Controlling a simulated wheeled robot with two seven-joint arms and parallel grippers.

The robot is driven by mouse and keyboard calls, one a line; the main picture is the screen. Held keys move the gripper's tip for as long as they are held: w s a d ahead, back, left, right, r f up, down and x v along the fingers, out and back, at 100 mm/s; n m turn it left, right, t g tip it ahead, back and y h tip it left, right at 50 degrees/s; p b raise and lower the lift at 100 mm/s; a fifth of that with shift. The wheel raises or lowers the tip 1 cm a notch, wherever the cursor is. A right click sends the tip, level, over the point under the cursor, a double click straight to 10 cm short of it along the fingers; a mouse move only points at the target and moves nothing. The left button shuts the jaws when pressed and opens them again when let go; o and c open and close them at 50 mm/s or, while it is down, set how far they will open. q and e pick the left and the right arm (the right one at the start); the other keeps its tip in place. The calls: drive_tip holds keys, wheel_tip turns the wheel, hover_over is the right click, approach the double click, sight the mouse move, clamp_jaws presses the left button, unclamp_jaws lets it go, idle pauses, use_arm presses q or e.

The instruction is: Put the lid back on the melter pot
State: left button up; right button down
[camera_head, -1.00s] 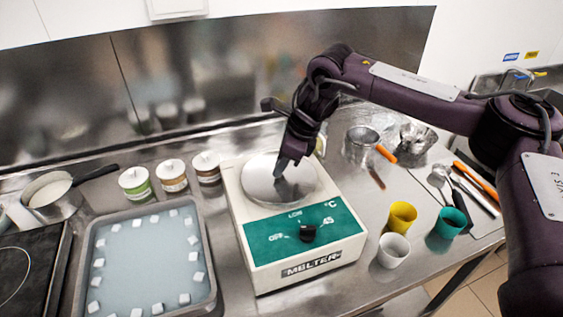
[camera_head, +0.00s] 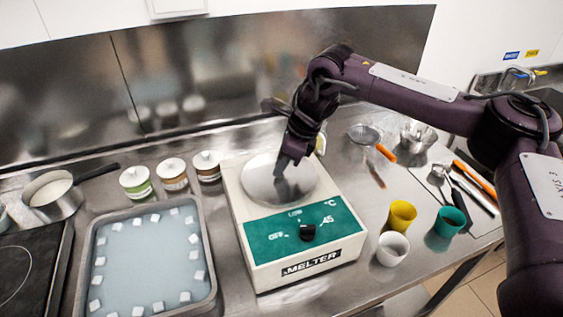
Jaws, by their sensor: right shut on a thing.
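The melter (camera_head: 298,274) is a cream box with a green dial panel, standing in the middle of the steel counter. A round, shiny metal lid (camera_head: 262,186) lies over the round pot opening on its top. It looks flat there, but I cannot tell whether it is fully seated. My right gripper (camera_head: 281,172) reaches down from the upper right, shut at the middle of the lid. The fingers hide the part of the lid they hold. My left gripper is not in view.
A grey tray (camera_head: 213,283) of liquid with small white blocks stands left of the melter, with several lidded jars (camera_head: 172,176) behind it. Yellow (camera_head: 402,214), white (camera_head: 393,249) and green (camera_head: 449,222) cups stand to the right. A saucepan (camera_head: 55,195) is at far left.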

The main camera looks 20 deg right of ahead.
drive_tip(key=c, duration=0.7)
unclamp_jaws()
drive_tip(key=shift+r+p, duration=2.8)
drive_tip(key=shift+r, duration=0.7)
drive_tip(key=shift+c, duration=0.2)
clamp_jaws()
drive_tip(key=shift+f, duration=0.25)
